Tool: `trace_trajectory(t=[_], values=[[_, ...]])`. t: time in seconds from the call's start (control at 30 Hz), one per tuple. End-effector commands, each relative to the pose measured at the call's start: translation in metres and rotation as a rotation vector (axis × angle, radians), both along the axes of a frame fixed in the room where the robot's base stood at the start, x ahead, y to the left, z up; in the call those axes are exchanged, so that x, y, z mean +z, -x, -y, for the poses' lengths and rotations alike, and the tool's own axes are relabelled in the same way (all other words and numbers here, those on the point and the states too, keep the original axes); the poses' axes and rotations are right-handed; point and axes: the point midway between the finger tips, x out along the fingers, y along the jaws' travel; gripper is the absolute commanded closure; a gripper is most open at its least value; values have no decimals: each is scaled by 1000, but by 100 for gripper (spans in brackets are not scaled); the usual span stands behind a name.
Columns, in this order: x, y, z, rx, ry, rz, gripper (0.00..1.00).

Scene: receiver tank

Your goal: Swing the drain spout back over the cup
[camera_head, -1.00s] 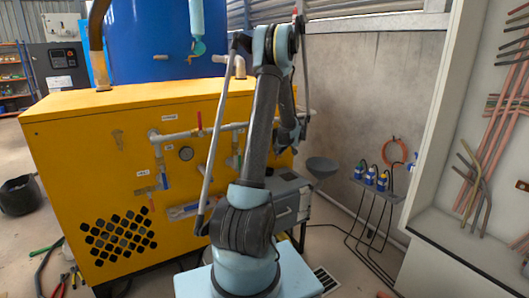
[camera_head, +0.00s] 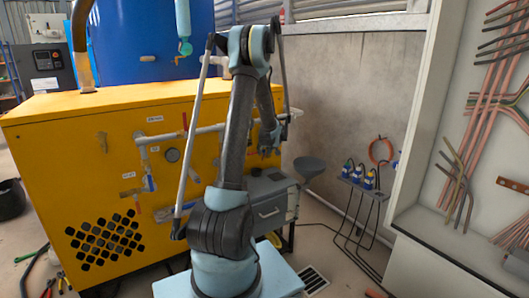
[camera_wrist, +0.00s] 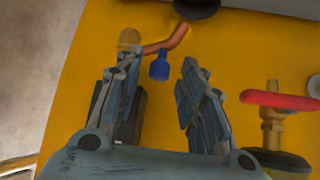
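In the wrist view, a bent copper-coloured pipe (camera_wrist: 170,41), which looks like the drain spout, runs from a brass fitting (camera_wrist: 129,38) on a yellow surface. A small blue piece (camera_wrist: 159,66) sits just below the pipe, between my fingers. My gripper (camera_wrist: 160,72) is open, with no visible grip on anything. In the head view my gripper (camera_head: 268,140) is small, near the right end of the yellow cabinet; the spout cannot be made out there. A dark grey funnel-shaped cup (camera_head: 310,166) stands right of it. I cannot tell whether a dark round thing (camera_wrist: 196,6) in the wrist view is that cup.
A red-handled valve (camera_wrist: 280,101) is right of my fingers in the wrist view. A grey drawer box (camera_head: 268,203) and a stand with blue-topped items (camera_head: 360,182) are nearby. Concrete wall lies behind.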

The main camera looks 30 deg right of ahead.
Motion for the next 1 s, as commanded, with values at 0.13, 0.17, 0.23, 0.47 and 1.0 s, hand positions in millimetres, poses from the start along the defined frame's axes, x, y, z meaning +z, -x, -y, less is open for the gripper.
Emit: trace_trajectory(t=[0.13,0.17,0.23,0.47,1.0], values=[[0,0,1,-1,0,0,63],[0,1,1,-1,0,0,63],[0,1,1,-1,0,0,63],[12,12,-1,-2,1,0,63],[66,67,-10,-4,1,-1,63]])
